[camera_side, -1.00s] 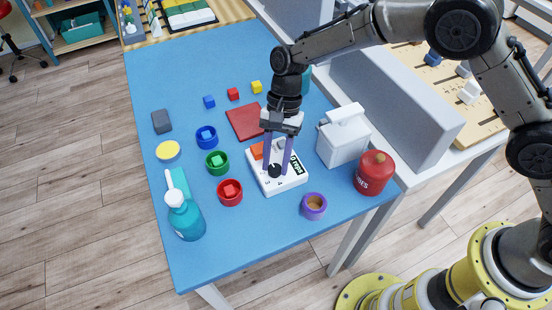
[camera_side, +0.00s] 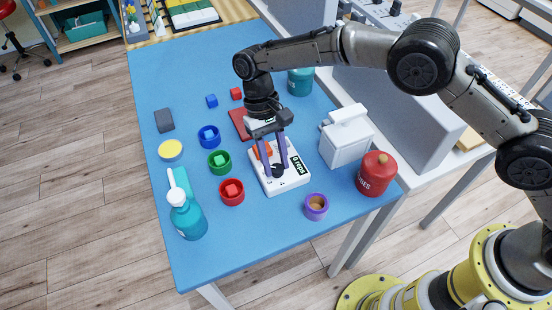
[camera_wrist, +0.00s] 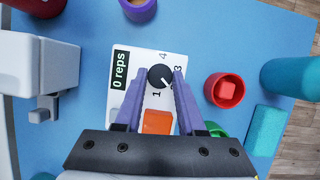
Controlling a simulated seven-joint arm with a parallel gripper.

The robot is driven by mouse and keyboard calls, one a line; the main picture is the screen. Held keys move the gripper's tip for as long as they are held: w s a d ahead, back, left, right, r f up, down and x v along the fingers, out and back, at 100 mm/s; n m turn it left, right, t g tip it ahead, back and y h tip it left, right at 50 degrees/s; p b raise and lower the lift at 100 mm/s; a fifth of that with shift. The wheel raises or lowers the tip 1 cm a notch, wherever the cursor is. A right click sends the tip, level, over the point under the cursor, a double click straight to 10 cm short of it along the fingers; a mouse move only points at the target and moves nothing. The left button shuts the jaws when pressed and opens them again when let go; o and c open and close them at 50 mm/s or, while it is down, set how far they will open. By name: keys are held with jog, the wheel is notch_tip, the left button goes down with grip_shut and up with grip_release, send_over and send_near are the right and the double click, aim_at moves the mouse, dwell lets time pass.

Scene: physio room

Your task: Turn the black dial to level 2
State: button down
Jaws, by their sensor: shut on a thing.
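The black dial (camera_wrist: 160,76) sits on a white counter box (camera_side: 291,180) on the blue table; it also shows in the side view (camera_side: 278,171). My gripper (camera_wrist: 162,77) is shut on the dial, one purple finger on each side; its fingers also reach the dial in the side view (camera_side: 275,168). In the wrist view the dial's white mark points to the lower right, toward the right finger. The box's display (camera_wrist: 120,70) reads "0 reps".
An orange button (camera_wrist: 157,122) is on the same box. Nearby stand a purple cup (camera_side: 316,206), a red cup (camera_side: 232,192), a white dispenser (camera_side: 346,138) and a red canister (camera_side: 377,174).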

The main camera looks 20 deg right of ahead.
jog(key=shift+r+n+h, duration=0.1)
jog(key=shift+n+h, duration=0.2)
jog(key=shift+n, duration=0.6)
jog(key=c, duration=0.5)
grip_release()
jog(key=shift+a, duration=0.1)
jog(key=v, duration=0.7)
jog(key=shift+w+r, duration=0.1)
jog(key=shift+r, duration=0.15)
